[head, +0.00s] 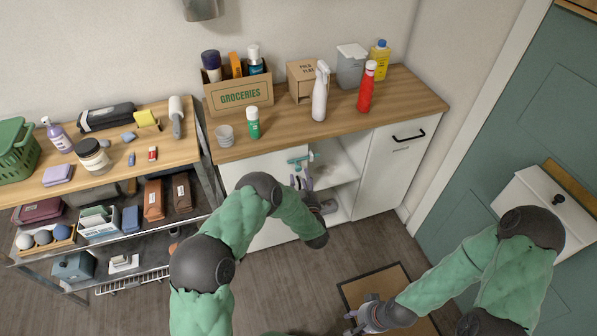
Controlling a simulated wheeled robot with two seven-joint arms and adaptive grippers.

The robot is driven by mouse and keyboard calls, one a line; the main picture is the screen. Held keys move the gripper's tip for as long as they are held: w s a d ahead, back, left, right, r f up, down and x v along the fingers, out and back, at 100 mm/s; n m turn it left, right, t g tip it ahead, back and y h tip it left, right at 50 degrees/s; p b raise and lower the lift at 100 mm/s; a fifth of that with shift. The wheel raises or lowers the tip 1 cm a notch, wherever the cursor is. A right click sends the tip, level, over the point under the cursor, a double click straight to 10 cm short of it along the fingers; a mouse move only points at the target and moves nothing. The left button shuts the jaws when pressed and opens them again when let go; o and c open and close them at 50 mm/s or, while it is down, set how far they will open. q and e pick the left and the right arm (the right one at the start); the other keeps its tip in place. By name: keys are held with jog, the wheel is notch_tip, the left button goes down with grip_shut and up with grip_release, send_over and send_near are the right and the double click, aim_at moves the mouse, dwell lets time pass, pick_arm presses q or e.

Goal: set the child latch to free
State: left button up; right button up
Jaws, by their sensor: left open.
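I cannot make out a child latch for certain. A small teal T-shaped piece (299,160) shows at the open front of the white cabinet (265,170); I cannot tell what it is. My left gripper (302,181) is open in front of the cabinet's open shelves, just below the teal piece in the picture. I cannot tell whether they touch. My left forearm hides part of the cabinet front. My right gripper (350,321) is low over the floor by a brown mat (378,284), away from the cabinet; its jaws are too small to read.
The wooden counter (290,131) holds a groceries box (238,95), a white spray bottle (320,95) and a red bottle (367,88). A loaded shelf rack (110,180) stands left. A white box (535,205) is on the green door at right.

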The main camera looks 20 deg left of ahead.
aim_at(299, 170)
pick_arm(q)
jog(key=shift+b+x, duration=0.7)
jog(key=shift+x, duration=2)
jog(key=shift+c, duration=0.3)
grip_shut()
